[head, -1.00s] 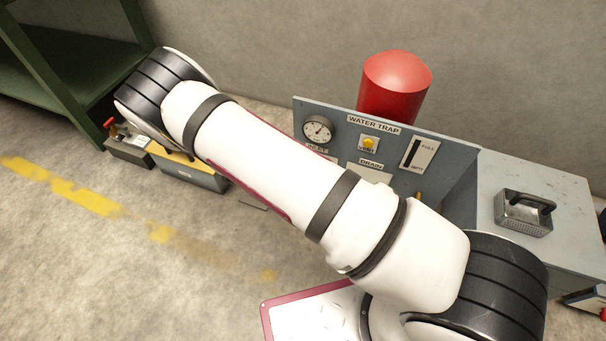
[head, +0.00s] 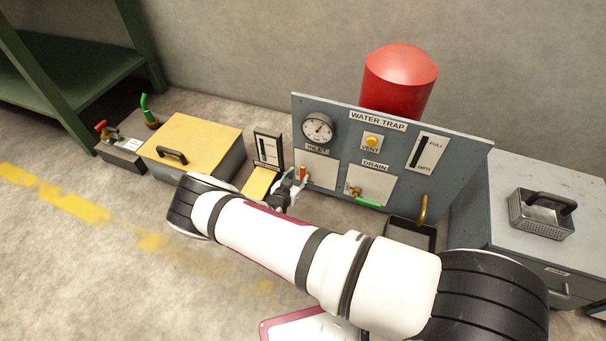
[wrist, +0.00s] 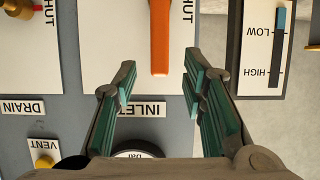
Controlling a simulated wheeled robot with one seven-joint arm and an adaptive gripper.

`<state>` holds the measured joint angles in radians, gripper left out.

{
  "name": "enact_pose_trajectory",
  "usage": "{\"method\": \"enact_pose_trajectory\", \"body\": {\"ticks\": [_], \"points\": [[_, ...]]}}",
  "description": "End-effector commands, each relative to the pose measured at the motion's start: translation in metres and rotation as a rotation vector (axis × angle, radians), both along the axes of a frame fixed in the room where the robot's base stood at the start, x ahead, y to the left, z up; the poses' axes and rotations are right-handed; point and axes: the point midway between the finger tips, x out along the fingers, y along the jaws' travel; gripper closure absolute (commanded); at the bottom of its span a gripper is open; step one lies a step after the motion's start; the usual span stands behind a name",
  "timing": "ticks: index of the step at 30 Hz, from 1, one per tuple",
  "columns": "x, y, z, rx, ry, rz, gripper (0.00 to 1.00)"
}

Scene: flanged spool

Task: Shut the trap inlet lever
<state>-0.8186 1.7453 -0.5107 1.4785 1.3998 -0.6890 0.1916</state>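The trap inlet lever (head: 303,172) is a small orange handle below the INLET label on the grey water trap panel (head: 455,160). In the wrist view the orange lever (wrist: 160,38) runs in from the top edge, and its end lies in line with the gap between my fingertips. A partly cut-off SHUT label (wrist: 188,10) is to its right. My gripper (head: 288,190) is at the panel's lower left, close to the lever. In the wrist view my gripper (wrist: 160,80) is open, its green-padded fingers apart. I cannot tell contact.
The drain valve has a green handle (head: 368,203), right of the inlet. A level indicator (head: 268,150) and yellow-topped box (head: 195,140) stand left. A red cylinder (head: 398,80) rises behind the panel. A grey cabinet (head: 550,250) stands right. The left foreground floor is clear.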

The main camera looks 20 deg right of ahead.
Motion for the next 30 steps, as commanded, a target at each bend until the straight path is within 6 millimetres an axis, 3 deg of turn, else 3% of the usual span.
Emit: {"method": "enact_pose_trajectory", "body": {"ticks": [9,23,28,30], "points": [[0.038,-0.028,-0.021,0.001,0.001,0.000,0.62],[0.047,-0.034,-0.024,-0.001,0.002,0.002,0.62],[0.047,-0.034,-0.024,-0.001,0.002,0.002,0.98],[0.047,-0.034,-0.024,-0.001,0.002,0.002,1.00]]}}
